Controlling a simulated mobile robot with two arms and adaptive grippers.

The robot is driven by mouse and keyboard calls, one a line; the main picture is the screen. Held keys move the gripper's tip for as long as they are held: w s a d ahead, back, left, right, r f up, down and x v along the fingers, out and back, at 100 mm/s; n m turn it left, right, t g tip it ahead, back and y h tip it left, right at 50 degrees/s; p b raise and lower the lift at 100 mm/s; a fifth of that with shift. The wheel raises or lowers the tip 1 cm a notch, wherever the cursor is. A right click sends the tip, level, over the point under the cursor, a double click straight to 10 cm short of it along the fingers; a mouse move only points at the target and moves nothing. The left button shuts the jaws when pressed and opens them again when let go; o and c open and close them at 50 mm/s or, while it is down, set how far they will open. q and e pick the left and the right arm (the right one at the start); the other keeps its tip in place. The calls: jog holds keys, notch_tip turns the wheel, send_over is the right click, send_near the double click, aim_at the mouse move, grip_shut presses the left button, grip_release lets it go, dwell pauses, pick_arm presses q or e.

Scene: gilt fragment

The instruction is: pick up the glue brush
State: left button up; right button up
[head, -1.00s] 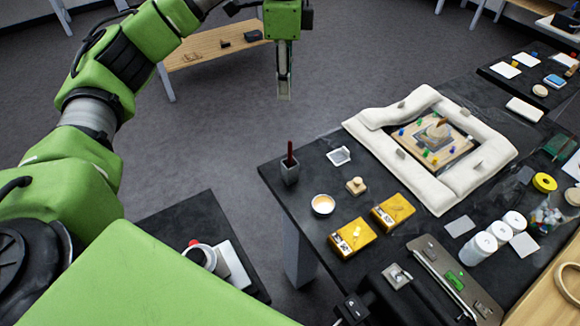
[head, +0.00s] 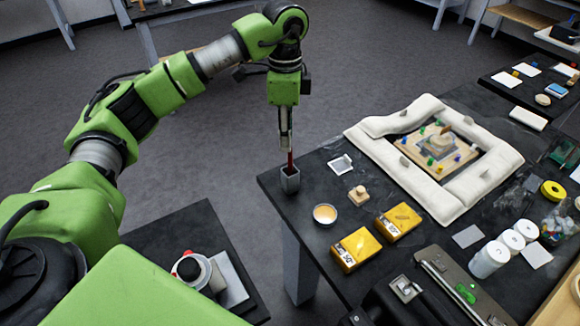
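The glue brush (head: 290,163) stands upright in a small grey cup (head: 290,181) at the table's left corner. Only its dark red handle shows above the cup; its lower end is hidden inside. My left gripper (head: 286,147) points straight down, with its fingertips at the top of the handle. The fingers look narrow from this side, and I cannot tell whether they are apart or touch the handle. My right gripper is not in view.
A small bowl (head: 325,214), a wooden stamp-like block (head: 358,195) and a white tray (head: 341,164) stand near the cup. Yellow boxes (head: 355,249) lie in front. A white padded frame (head: 373,151) surrounds the fragment board. Open floor lies left of the table.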

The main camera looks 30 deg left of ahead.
aim_at(290, 169)
pick_arm(q)
jog(key=f, duration=0.1)
jog(key=f+p, duration=0.1)
jog(key=f, duration=0.1)
jog(key=w+f+p, duration=0.1)
jog(key=shift+d+f, duration=0.3)
jog(key=shift+f, duration=0.5)
grip_shut()
